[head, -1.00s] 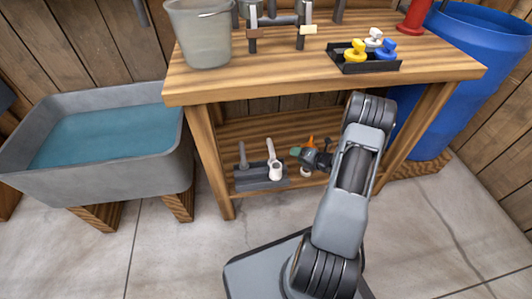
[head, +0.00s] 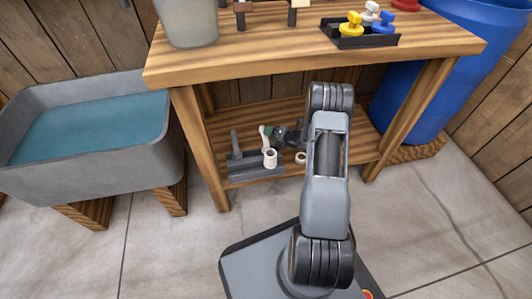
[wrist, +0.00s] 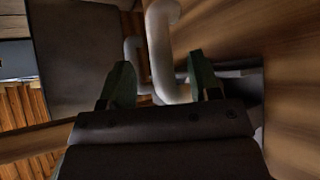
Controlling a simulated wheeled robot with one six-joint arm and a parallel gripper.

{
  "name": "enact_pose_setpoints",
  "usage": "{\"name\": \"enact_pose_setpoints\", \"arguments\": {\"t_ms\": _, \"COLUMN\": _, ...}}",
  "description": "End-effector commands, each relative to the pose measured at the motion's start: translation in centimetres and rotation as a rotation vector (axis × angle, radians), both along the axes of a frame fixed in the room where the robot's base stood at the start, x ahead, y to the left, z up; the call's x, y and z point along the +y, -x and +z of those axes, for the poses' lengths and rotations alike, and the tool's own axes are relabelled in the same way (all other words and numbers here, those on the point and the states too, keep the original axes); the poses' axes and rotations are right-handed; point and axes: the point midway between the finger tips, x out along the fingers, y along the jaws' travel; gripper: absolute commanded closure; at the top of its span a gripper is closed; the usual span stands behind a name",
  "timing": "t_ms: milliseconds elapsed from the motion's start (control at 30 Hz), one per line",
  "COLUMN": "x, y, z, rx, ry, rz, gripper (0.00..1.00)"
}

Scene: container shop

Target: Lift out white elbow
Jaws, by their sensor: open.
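The white elbow (head: 269,157) stands upright in a dark grey holder (head: 252,174) on the workbench's lower shelf. My gripper (head: 279,134) is beside it at its upper right. In the wrist view my gripper (wrist: 161,80) is open, one dark green finger on each side of a pale bent pipe, which appears to be the white elbow (wrist: 163,45). A gap shows between the pipe and the left finger; the right finger is closer, and I cannot tell whether it touches. The lower end of the pipe is hidden behind the gripper body.
A grey pipe (head: 235,144) stands left of the elbow in the holder. A white ring (head: 300,158) lies on the shelf to the right. The wooden benchtop (head: 275,42) overhangs the arm; its legs flank the shelf. A water trough (head: 85,135) stands left, a blue barrel (head: 425,80) right.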

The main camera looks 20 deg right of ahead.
Motion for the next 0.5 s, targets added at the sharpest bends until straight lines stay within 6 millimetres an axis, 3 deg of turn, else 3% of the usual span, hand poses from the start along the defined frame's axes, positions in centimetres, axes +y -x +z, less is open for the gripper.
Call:
{"name": "enact_pose_setpoints", "arguments": {"t_ms": 200, "x": 1.2, "y": -2.4, "z": -1.3, "rx": -0.001, "ry": 0.000, "rz": 0.001, "gripper": 0.43}}
{"name": "enact_pose_setpoints", "arguments": {"t_ms": 467, "x": 1.3, "y": -2.7, "z": -1.2, "rx": 0.001, "ry": 0.000, "rz": -0.002, "gripper": 0.43}}
{"name": "enact_pose_setpoints", "arguments": {"t_ms": 500, "x": 1.3, "y": -2.7, "z": -1.2, "rx": 0.001, "ry": 0.000, "rz": -0.002, "gripper": 0.47}}
